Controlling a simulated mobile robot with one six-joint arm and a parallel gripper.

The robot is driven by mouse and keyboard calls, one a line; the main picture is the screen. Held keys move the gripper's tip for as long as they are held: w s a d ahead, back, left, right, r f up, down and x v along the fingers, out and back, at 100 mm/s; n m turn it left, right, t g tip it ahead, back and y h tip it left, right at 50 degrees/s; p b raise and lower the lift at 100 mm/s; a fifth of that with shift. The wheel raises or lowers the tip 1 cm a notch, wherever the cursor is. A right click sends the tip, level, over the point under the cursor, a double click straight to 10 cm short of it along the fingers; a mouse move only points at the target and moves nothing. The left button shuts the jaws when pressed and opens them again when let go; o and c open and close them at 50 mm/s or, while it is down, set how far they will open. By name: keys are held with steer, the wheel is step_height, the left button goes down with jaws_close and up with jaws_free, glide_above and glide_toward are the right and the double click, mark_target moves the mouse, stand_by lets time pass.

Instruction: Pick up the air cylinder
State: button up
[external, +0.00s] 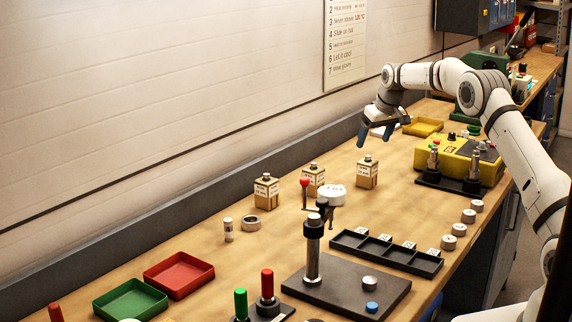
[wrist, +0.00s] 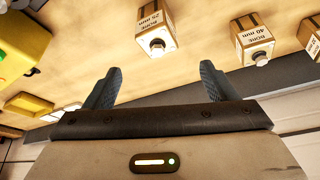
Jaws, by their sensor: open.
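Three square, tan air cylinders with white labels and pale rod ends stand upright on the bench: a right one (external: 367,174), a middle one (external: 314,181) and a left one (external: 267,193). In the wrist view, one labelled bore 25 mm (wrist: 155,28) lies beyond the gap between my fingers. Another labelled bore 40 mm (wrist: 252,42) is to its right, and a third (wrist: 311,38) is cut off at the right edge. My gripper (external: 377,132) is open and empty above the bench, beyond the right cylinder and apart from it. Its two blue-grey fingers also show in the wrist view (wrist: 161,70).
A yellow machine (external: 455,158) and a yellow tray (external: 423,127) stand right of my gripper. A black post on a plate (external: 345,290), a compartment tray (external: 386,253), red (external: 179,275) and green trays (external: 130,302) are nearer. The wall runs along the left.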

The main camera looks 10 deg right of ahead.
mark_target(368, 156)
steer(key=shift+p+x, duration=1.5)
steer(key=shift+x, duration=2.4)
steer(key=shift+c, duration=0.5)
jaws_close()
